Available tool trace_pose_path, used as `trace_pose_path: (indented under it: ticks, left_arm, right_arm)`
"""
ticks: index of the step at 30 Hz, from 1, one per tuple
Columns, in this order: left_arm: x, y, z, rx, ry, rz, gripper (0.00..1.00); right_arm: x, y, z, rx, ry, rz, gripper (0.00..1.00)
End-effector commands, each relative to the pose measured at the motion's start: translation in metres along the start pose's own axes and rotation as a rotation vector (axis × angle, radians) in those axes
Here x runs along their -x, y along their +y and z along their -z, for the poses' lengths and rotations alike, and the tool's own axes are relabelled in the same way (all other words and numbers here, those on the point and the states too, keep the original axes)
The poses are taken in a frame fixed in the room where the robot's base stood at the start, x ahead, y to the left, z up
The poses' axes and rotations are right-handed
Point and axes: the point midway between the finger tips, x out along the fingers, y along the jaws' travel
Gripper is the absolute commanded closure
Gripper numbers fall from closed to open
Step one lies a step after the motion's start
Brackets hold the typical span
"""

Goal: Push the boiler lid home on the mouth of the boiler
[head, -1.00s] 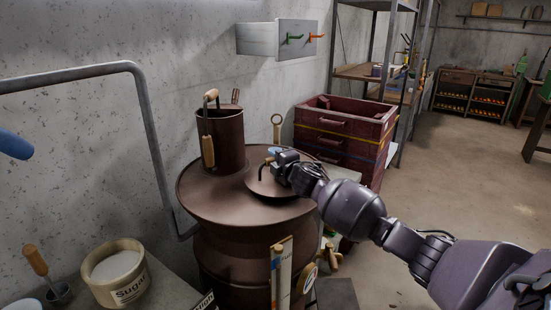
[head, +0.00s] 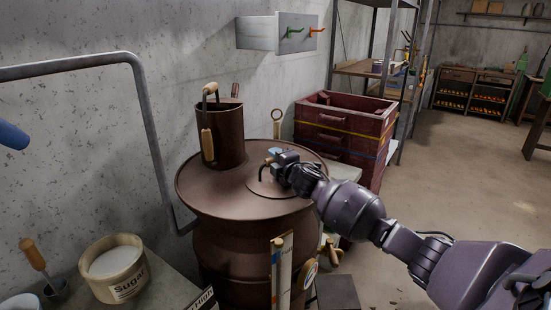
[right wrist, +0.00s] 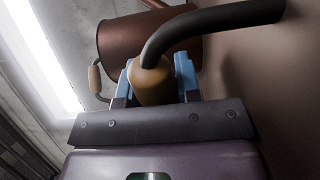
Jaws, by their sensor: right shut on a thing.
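The brown boiler (head: 212,200) stands against the wall with a broad flat round top. The boiler lid (head: 262,186), a brown disc with a bent black handle, lies about level on the right part of that top. It looks down on the surface; the mouth is hidden beneath it, so I cannot tell whether it is fully seated. My right gripper (head: 274,158) is shut on the handle's wooden grip, which sits between the blue fingers in the right wrist view (right wrist: 152,82). My left gripper is not in view.
A brown can (head: 222,130) with wooden handles stands on the boiler top, left of the lid. A dark red crate (head: 345,123) is behind right. A sugar tub (head: 113,275) is at front left. A grey pipe (head: 146,120) runs along the wall. Open floor lies right.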

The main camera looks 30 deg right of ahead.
Motion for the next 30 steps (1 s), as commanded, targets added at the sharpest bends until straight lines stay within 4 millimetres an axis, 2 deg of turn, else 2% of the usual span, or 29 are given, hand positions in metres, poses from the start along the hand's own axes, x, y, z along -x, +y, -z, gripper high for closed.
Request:
trace_pose_path:
  ticks: [11, 12, 18, 26, 30]
  left_arm:
    - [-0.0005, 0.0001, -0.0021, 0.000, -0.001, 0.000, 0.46]
    - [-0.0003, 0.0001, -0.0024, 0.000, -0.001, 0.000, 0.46]
    - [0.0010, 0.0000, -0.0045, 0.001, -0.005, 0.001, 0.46]
    - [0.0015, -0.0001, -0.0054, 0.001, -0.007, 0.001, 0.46]
    - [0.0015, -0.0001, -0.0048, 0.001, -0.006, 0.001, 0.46]
  right_arm:
    - [-0.0001, -0.0023, 0.0002, 0.000, 0.001, -0.001, 1.00]
    - [-0.0001, -0.0024, 0.0002, 0.000, 0.001, -0.001, 0.67]
    - [0.0000, -0.0028, 0.0001, 0.000, 0.001, 0.000, 0.39]
    - [0.0003, -0.0047, 0.0000, 0.000, 0.000, 0.003, 0.39]
    - [0.0067, -0.0041, -0.0002, 0.000, 0.001, 0.001, 0.39]
